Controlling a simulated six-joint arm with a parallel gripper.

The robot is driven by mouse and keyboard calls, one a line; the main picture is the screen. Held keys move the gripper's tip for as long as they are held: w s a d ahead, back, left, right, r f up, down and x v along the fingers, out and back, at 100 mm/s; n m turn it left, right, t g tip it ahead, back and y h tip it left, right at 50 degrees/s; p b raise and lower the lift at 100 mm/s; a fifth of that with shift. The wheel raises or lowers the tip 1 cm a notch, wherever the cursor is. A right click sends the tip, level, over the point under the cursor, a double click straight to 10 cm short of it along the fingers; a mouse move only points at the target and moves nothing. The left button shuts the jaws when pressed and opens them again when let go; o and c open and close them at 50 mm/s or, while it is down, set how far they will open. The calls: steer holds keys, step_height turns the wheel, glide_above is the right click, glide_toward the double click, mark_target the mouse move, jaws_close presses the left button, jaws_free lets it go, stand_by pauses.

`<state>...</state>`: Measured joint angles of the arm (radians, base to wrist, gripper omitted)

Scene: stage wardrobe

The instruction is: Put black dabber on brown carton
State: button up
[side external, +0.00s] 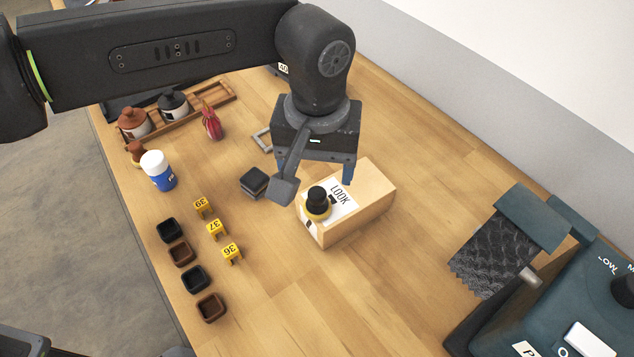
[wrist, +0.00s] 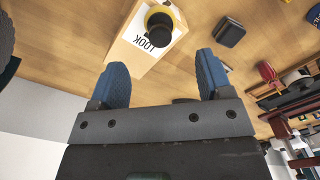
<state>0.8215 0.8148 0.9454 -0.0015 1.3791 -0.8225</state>
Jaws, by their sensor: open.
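The black dabber (side external: 317,197) has a black top and a yellow base. It stands upright on the left end of the brown carton (side external: 362,215), over its white LOOK label. In the wrist view the dabber (wrist: 160,24) is on the carton (wrist: 131,50), ahead of the fingers. My gripper (side external: 318,186) is above the carton with its fingers pointing down. In the wrist view my gripper (wrist: 160,78) has its two blue fingers spread apart with nothing between them. The dabber is beyond the fingertips and clear of them.
A dark square block (side external: 254,182) lies left of the carton. Yellow number markers (side external: 215,229) and small open boxes (side external: 182,254) line the left side. A white-and-blue bottle (side external: 158,170) stands behind them. A dark teal machine (side external: 590,290) is at right. The table front is clear.

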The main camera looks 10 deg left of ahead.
mark_target(316, 192)
steer(key=shift+r, duration=1.85)
steer(key=a+r+t, duration=0.1)
steer(key=a+r, duration=0.3)
steer(key=a, duration=0.4)
steer(key=a+r+t+h, duration=0.1)
steer(key=a+r, duration=0.2)
steer(key=a, duration=0.5)
steer(key=a+r+t, duration=0.1)
steer(key=a+r, duration=0.3)
steer(key=a, duration=0.4)
steer(key=s+a+f+t, duration=0.1)
steer(key=s+a+f, duration=0.1)
steer(key=s+a, duration=0.3)
steer(key=s+a+f, duration=0.2)
steer(key=s+a, duration=0.3)
steer(key=a, duration=0.1)
steer(key=s+a+f+t+y, duration=0.1)
steer(key=s+a+f, duration=0.2)
steer(key=s+a, duration=0.2)
steer(key=shift+a+t, duration=0.2)
steer(key=shift+t, duration=0.1)
